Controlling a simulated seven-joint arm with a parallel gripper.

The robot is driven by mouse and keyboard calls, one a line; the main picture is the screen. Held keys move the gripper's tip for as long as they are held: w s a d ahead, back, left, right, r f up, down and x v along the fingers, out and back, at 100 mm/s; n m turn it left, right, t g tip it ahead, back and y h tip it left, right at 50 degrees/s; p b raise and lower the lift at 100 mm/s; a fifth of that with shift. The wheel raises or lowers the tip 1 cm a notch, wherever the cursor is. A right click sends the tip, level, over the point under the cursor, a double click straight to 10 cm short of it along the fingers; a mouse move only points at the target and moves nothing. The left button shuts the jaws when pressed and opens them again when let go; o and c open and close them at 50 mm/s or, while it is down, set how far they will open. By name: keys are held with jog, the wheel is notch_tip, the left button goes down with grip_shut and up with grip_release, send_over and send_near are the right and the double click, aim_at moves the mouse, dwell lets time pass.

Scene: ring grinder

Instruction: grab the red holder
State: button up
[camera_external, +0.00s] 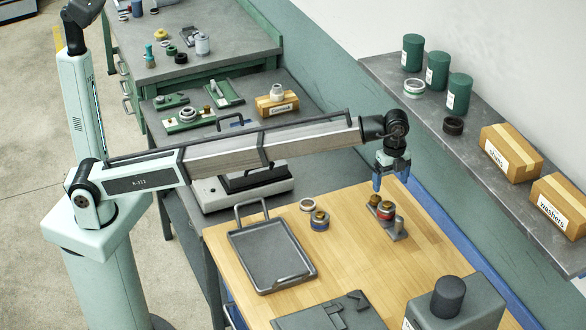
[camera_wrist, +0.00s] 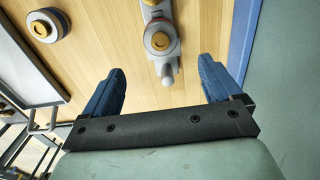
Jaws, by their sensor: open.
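The red holder (camera_external: 386,212) is a small round part with a red band and a brass-coloured top. It sits on a grey fixture plate (camera_external: 400,234) on the wooden table, with a grey post beside it. In the wrist view the red holder (camera_wrist: 160,42) lies ahead of the gap between my fingers, near the top of the picture. My gripper (camera_external: 391,182) is open and empty, pointing down above the fixture. Its two blue fingers also show in the wrist view (camera_wrist: 162,66), spread apart. They do not appear to touch the holder.
A similar grey round part with a brass top (camera_external: 319,220) and a pale ring (camera_external: 307,204) lie to the left. A grey tray (camera_external: 270,258) with a handle is further left. A grey machine (camera_external: 455,305) stands at the front right. The wood between is clear.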

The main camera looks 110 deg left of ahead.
aim_at(388, 203)
notch_tip(388, 203, down, 7)
jog(key=shift+r, duration=0.1)
jog(key=shift+s+a+f, duration=0.1)
jog(key=shift+f, duration=1.25)
jog(key=shift+a+f, duration=0.1)
jog(key=shift+f, duration=1.2)
jog(key=c, duration=1.6)
grip_shut()
jog(key=shift+r, duration=0.15)
